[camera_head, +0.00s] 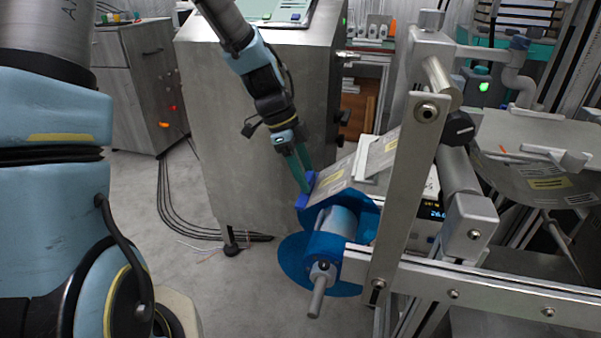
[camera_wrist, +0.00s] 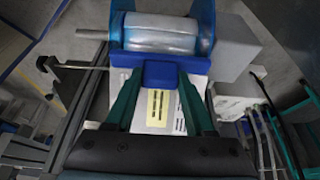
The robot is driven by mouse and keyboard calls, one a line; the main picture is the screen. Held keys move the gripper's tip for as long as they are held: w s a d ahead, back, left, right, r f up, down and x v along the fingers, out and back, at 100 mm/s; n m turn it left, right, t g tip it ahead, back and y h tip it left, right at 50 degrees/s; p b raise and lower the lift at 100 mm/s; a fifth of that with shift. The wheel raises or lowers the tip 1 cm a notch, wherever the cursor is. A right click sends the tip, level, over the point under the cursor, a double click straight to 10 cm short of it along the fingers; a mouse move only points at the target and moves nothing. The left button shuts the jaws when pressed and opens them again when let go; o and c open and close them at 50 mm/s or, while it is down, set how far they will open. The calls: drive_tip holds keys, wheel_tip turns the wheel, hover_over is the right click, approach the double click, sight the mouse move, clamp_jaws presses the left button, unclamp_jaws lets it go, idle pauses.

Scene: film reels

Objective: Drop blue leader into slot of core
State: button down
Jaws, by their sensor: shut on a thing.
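The blue leader (camera_head: 305,193) is a small blue block at the end of a pale film strip (camera_head: 332,178) with a yellow label. My gripper (camera_head: 306,182) has green fingers shut on the leader; in the wrist view the fingers (camera_wrist: 160,78) lie at its two sides. The core (camera_head: 337,221) is a pale grey cylinder between blue round flanges (camera_head: 294,262). The core (camera_wrist: 160,33) lies just beyond the leader (camera_wrist: 160,68) in the wrist view. In the head view the leader is at the upper left of the core. I cannot make out the slot.
A metal frame with a flat upright bar (camera_head: 402,190) stands close at the right of the reel. A crank handle (camera_head: 319,290) sticks out in front. A grey cabinet (camera_head: 240,130) stands behind my arm. Cables (camera_head: 180,215) lie on the floor at left.

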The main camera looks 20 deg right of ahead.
drive_tip(key=shift+s+d+f+b, duration=0.25)
drive_tip(key=shift+s+d+f, duration=0.1)
drive_tip(key=shift+s+d, duration=0.4)
drive_tip(key=shift+s+d+f+b, duration=0.2)
drive_tip(key=shift+s+d+f, duration=0.15)
drive_tip(key=shift+s+d, duration=0.4)
drive_tip(key=shift+w, duration=0.2)
idle(0.7)
